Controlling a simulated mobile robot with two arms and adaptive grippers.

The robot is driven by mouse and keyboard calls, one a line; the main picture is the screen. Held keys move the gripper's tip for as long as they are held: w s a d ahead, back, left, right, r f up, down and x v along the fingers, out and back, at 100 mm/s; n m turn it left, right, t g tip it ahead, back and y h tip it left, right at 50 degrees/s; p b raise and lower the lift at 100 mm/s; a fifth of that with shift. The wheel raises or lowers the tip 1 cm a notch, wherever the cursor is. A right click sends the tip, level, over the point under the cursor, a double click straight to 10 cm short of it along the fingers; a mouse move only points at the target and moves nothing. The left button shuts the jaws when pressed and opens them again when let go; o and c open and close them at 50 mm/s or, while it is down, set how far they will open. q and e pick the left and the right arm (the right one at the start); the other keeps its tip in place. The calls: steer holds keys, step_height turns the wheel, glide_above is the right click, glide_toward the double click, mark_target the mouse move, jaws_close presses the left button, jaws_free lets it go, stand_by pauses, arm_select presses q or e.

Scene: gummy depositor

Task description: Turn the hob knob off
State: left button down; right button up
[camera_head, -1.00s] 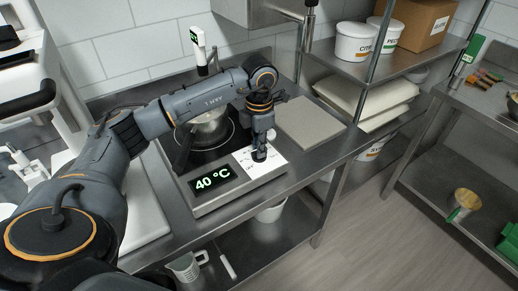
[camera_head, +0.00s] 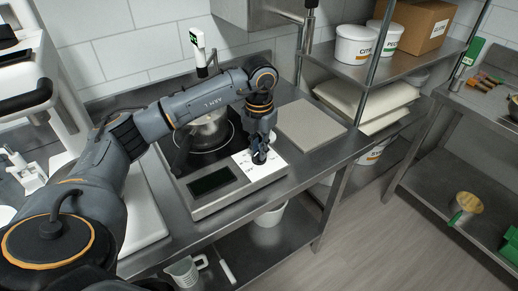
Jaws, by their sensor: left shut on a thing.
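The hob (camera_head: 222,203) is a steel unit with a black glass top on the counter. A steel pot (camera_head: 206,132) stands on the glass. The hob's display (camera_head: 213,181) on the front panel is dark and blank. My left gripper (camera_head: 260,156) points down over the white dial plate (camera_head: 271,170) at the panel's right and is shut on the hob knob, which the fingers mostly hide. My right gripper is not in view.
A grey board (camera_head: 311,124) lies on the counter right of the hob. A thermometer-like device (camera_head: 199,48) stands behind the pot. White tubs (camera_head: 355,43) and a cardboard box (camera_head: 424,22) fill the shelf at the upper right.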

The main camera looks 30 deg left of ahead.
arm_select(q)
steer(key=shift+w+r, duration=0.1)
steer(key=c, duration=1.4)
jaws_free()
step_height(320, 180, up, 12)
